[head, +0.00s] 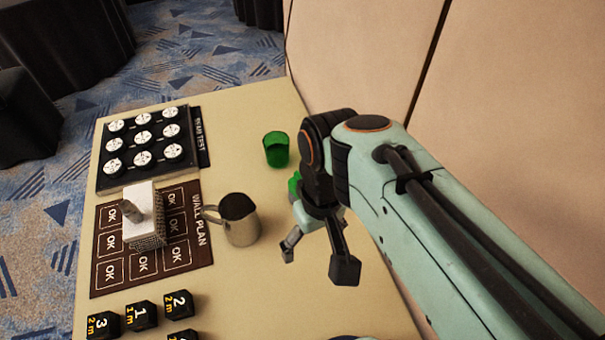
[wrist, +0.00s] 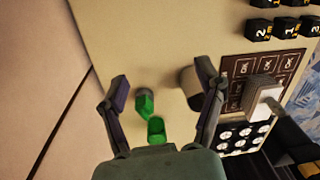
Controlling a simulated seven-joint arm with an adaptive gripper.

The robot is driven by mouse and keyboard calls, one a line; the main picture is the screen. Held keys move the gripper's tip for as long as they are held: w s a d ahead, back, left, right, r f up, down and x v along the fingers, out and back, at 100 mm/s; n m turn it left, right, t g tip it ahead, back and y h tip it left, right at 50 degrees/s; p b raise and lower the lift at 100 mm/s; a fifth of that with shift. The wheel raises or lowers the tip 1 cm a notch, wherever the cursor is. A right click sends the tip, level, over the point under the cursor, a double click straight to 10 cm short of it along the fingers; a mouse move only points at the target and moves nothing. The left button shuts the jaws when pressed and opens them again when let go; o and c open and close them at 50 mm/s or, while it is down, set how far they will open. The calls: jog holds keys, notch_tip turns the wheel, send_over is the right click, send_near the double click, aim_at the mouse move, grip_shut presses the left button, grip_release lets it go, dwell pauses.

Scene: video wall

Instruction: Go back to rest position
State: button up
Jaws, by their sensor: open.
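My gripper (head: 316,262) is open and empty above the beige table, at the right side in the head view. Its two fingers spread apart in the wrist view (wrist: 163,88). A green cup (head: 276,150) stands beyond the gripper; it also shows in the wrist view (wrist: 157,131). A second green object (head: 293,184) is mostly hidden behind my wrist in the head view. In the wrist view it (wrist: 145,102) sits between the fingers in the picture, with nothing gripped.
A metal pitcher (head: 240,220) stands left of the gripper. A white block with a handle (head: 144,215) rests on the brown plan board (head: 107,274). A black tray of round white pieces (head: 112,187) lies beyond. Several numbered black cubes (head: 141,315) are in front. A padded wall (head: 360,60) rises at right.

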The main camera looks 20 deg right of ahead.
jog(key=shift+m, duration=0.3)
jog(key=s, duration=0.2)
jog(key=s+f, duration=0.1)
jog(key=s, duration=0.2)
jog(key=shift+s+a+f, duration=0.15)
jog(key=shift+s+a, duration=0.15)
jog(key=shift+s, duration=0.1)
dwell(0.5)
